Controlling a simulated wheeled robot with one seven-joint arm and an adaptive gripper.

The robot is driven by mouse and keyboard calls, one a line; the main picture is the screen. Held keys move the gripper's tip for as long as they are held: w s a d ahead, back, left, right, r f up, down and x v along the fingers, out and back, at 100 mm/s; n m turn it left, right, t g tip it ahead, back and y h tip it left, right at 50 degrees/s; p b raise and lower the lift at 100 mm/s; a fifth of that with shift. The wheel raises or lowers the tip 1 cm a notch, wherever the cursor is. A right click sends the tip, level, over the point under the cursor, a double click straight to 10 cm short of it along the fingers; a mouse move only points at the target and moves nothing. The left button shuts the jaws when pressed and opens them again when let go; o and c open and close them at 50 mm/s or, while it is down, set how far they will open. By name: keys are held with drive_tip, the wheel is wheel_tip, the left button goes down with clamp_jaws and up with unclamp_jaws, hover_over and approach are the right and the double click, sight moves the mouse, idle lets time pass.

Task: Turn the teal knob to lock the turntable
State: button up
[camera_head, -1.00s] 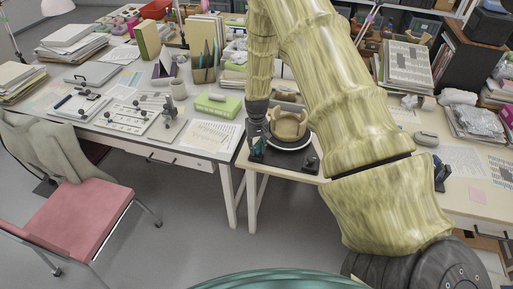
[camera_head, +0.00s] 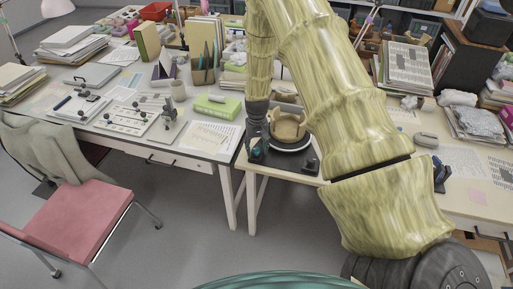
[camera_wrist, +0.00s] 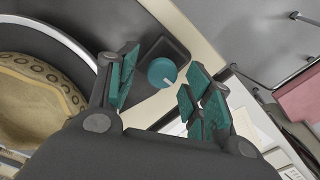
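The teal knob (camera_wrist: 162,72) sits on a dark base at the edge of the turntable unit, with a pale mark at its rim. My gripper (camera_wrist: 160,92) is open in the wrist view, its teal-padded fingers on either side of the knob and apart from it. In the head view my gripper (camera_head: 257,150) points down at the left of the turntable (camera_head: 292,150), and the knob is hard to make out there. The turntable carries a tan patterned vessel (camera_wrist: 38,98), which also shows in the head view (camera_head: 287,127).
The unit stands near the front left corner of the right table (camera_head: 345,190). A dark block (camera_head: 309,160) is at the turntable's right. A green box (camera_head: 217,105) and papers lie on the left table. A pink chair (camera_head: 75,210) stands at left.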

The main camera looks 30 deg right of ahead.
sight(257, 149)
wheel_tip(257, 149, up, 12)
idle(0.9)
drive_tip(key=shift+f, duration=0.1)
idle(0.3)
drive_tip(key=s+a+f+n, duration=0.1)
drive_tip(key=s+a+f, duration=0.4)
drive_tip(key=s+f, duration=0.35)
drive_tip(key=s+a+f+n, duration=0.1)
drive_tip(key=s+a+f, duration=0.4)
drive_tip(key=s+f, duration=0.4)
drive_tip(key=s+a+f+n, duration=0.1)
drive_tip(key=s+a+f, duration=0.1)
drive_tip(key=s, duration=0.5)
drive_tip(key=s+a+f, duration=0.2)
drive_tip(key=s+a, duration=0.3)
drive_tip(key=s, duration=0.3)
drive_tip(key=s+a+f+n, duration=0.1)
drive_tip(key=s+a+f, duration=0.1)
drive_tip(key=s+a, duration=0.2)
drive_tip(key=s+b, duration=0.1)
drive_tip(key=s, duration=0.2)
drive_tip(key=shift+s+f+n, duration=0.2)
drive_tip(key=shift+f+n, duration=0.05)
drive_tip(key=shift+n, duration=0.05)
